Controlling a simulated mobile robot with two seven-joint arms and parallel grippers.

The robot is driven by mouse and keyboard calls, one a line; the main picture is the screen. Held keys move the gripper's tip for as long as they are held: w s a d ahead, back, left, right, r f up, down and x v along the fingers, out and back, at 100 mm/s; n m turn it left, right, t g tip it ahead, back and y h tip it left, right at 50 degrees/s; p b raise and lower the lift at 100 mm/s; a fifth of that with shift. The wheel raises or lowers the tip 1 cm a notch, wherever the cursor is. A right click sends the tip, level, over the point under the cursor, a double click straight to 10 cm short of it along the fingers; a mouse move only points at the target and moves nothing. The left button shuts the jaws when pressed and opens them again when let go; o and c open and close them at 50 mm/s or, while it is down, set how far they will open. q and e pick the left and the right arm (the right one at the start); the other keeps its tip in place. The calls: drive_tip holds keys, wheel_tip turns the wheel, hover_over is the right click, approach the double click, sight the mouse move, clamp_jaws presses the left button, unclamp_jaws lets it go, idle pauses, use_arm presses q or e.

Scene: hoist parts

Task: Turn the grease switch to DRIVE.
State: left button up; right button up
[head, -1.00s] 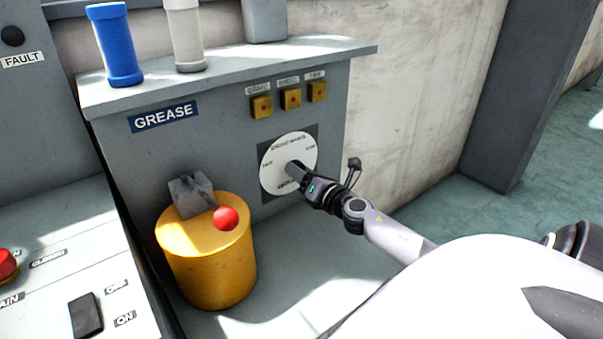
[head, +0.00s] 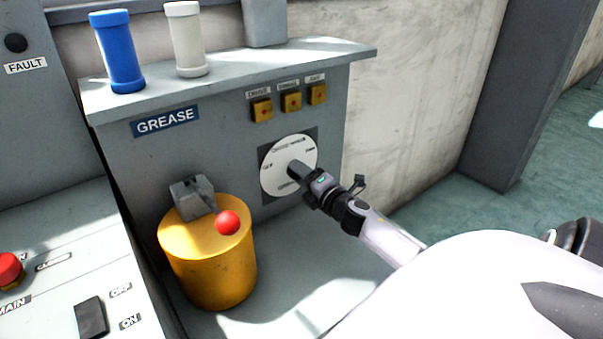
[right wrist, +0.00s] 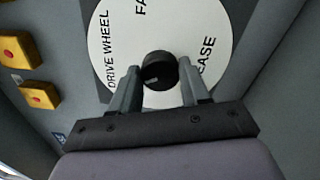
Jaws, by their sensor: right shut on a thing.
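The grease switch is a round white dial (head: 284,152) on a square dark plate on the front of the grey GREASE cabinet (head: 225,168). Its black knob (right wrist: 160,70) shows in the right wrist view, between my fingers. The dial there reads DRIVE WHEEL at left, a label starting FA at top and one ending EASE at right. My right gripper (head: 296,169) is shut on the knob; its fingers (right wrist: 160,88) stand on either side. I cannot tell which label the knob points to. My left gripper is not in view.
Above the dial are three yellow buttons (head: 290,101) with labels. A yellow drum (head: 215,270) with a red ball-shaped knob (head: 228,222) stands left of the dial. A blue cylinder (head: 119,52) and a white cylinder (head: 186,40) stand on the cabinet top.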

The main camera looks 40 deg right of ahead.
drive_tip(key=shift+m, duration=0.6)
drive_tip(key=o, duration=1.1)
drive_tip(key=shift+c, duration=0.2)
drive_tip(key=s, duration=0.7)
drive_tip(key=shift+a+p, duration=0.4)
drive_tip(key=shift+s, duration=0.1)
drive_tip(key=shift+o, duration=1.3)
